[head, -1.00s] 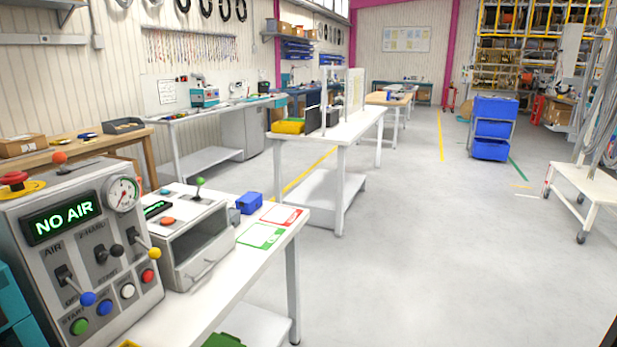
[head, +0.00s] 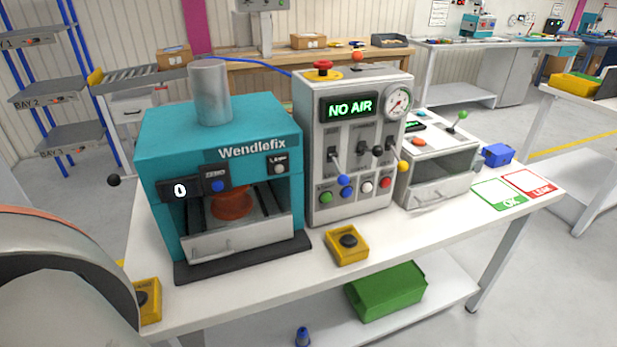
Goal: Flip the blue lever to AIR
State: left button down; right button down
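The blue lever (head: 343,178) is the leftmost of the levers on the front of the grey control box (head: 350,203). Its blue ball points down and outward, low on its slot. A black-knobbed lever (head: 377,151) and a yellow-knobbed lever (head: 402,166) sit to its right. The display (head: 349,107) above reads NO AIR in green. A round gauge (head: 397,101) is at its right. Neither of my grippers shows in the head view.
A teal Wendlefix machine (head: 215,150) stands left of the box on the white table (head: 420,235). A red emergency button (head: 323,70) tops the box. A yellow pedestal button (head: 347,245) stands in front. A grey unit with a drawer (head: 436,190) is at right.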

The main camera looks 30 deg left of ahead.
aim_at(343, 180)
jog(key=u, duration=0.8)
